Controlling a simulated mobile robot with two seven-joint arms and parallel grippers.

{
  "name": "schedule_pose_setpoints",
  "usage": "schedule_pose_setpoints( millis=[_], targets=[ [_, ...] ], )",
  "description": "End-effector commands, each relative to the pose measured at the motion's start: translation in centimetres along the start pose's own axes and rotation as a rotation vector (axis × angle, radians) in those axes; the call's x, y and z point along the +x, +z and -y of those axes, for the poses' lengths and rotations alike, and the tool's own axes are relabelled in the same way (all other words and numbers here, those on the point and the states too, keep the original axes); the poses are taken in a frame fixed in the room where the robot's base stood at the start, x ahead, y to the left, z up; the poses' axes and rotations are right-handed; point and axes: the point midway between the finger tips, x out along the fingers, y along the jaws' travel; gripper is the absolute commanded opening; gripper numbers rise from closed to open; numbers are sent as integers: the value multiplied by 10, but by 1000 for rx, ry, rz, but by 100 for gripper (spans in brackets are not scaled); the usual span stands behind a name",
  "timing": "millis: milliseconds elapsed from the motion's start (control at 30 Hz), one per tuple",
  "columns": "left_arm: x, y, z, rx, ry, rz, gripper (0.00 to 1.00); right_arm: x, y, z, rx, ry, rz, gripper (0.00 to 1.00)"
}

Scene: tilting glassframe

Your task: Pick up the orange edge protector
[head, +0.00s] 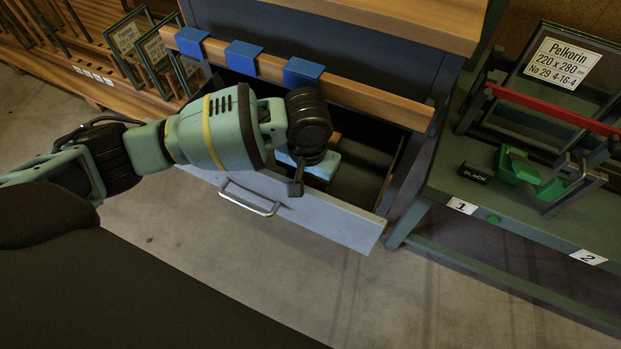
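A small orange-brown patch (335,137) shows inside the open drawer, just right of my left wrist. It may be the orange edge protector, but most of it is hidden. A light blue piece (325,167) lies below it in the drawer, partly covered by my gripper. My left gripper (296,186) points down at the drawer, near its front panel. Its fingers are dark and seen edge-on, so I cannot tell whether they are open or hold anything. My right gripper is not in view.
The drawer's grey front (340,225) has a metal handle (249,199). Blue blocks (243,57) sit on the wooden rail above the drawer. At right, a green bench (500,215) carries a framed pane, a red bar (553,110) and a black block (477,172). Framed panes stand in a rack (148,58) at left.

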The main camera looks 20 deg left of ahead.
Motion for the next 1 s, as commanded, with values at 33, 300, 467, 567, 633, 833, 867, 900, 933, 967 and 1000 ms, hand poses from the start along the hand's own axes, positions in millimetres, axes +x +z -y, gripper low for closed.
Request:
schedule_pose_setpoints(
  millis=[33, 300, 467, 567, 633, 833, 867, 900, 933, 967, 1000],
  targets=[
    [0, 0, 0, 0, 0, 0, 32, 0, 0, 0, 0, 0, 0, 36],
    [-34, 0, -1, 1, 2, -3, 32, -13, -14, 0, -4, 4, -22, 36],
    [-75, -1, -1, 1, 3, -6, 32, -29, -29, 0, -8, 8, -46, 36],
    [-101, -1, -1, 0, 3, -6, 32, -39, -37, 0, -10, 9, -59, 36],
    [-118, -1, -1, 0, 2, -5, 32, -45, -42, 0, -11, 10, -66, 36],
    [-157, 0, -1, 0, 3, -3, 32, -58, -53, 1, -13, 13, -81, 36],
    [-161, 0, -1, 1, 3, -2, 32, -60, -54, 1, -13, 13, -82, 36],
    [-166, 0, -1, 1, 2, -1, 32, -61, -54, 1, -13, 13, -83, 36],
    [-169, 0, -1, 1, 2, -1, 32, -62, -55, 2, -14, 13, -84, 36],
    [-171, 0, -1, 1, 2, -1, 32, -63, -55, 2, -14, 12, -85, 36],
    [-174, 0, -1, 0, 2, -1, 32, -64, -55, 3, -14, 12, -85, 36]
  ],
)
